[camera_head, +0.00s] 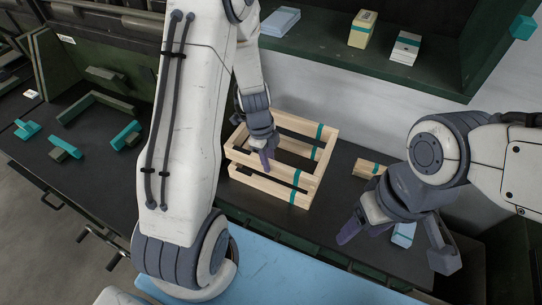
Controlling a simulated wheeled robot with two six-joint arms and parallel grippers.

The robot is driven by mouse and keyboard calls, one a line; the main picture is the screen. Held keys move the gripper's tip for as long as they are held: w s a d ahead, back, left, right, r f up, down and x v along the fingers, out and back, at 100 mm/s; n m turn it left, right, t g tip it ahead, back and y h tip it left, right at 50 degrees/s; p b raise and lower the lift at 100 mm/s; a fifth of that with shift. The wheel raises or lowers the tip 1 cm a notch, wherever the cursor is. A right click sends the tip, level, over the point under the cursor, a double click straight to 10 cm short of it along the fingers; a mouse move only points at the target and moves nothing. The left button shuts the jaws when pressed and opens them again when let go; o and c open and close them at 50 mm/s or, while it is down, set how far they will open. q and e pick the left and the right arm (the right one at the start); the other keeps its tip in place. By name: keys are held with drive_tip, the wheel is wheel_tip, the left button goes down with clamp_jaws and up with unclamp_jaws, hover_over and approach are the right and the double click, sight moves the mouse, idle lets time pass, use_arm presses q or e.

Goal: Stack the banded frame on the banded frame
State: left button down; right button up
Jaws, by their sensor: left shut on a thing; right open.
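Two light-wood banded frames with teal bands are by the middle of the dark worktop. The upper banded frame (285,172) is directly over the lower banded frame (262,184), roughly lined up with it. A dark gap shows between their front slats, and I cannot tell whether they touch at the corners. My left gripper (265,157) is shut on the near side of the upper frame, and its arm hides part of the left side. My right gripper (395,243) is open and empty, to the right of the frames and near the worktop's front edge.
A small wooden block (366,168) with a teal band lies right of the frames. A pale blue piece (403,235) lies under my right gripper. Teal and grey parts (95,105) lie at the left. A green shelf (390,70) with several boxes overhangs the back.

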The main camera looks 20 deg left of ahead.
use_arm(q)
drive_tip(key=shift+a+f+b, duration=0.1)
drive_tip(key=shift+f+b, duration=0.25)
drive_tip(key=shift+f, duration=0.4)
wheel_tip(320, 180, down, 3)
drive_tip(key=b, duration=0.2)
drive_tip(key=shift+f+b, duration=0.15)
drive_tip(key=shift+b, duration=0.15)
drive_tip(key=shift+f+b, duration=0.15)
drive_tip(key=shift+b, duration=0.15)
drive_tip(key=shift+b, duration=0.65)
drive_tip(key=shift+f+b, duration=0.2)
drive_tip(key=shift+b, duration=0.25)
idle(0.5)
drive_tip(key=c, duration=0.6)
unclamp_jaws()
drive_tip(key=shift+c, duration=0.2)
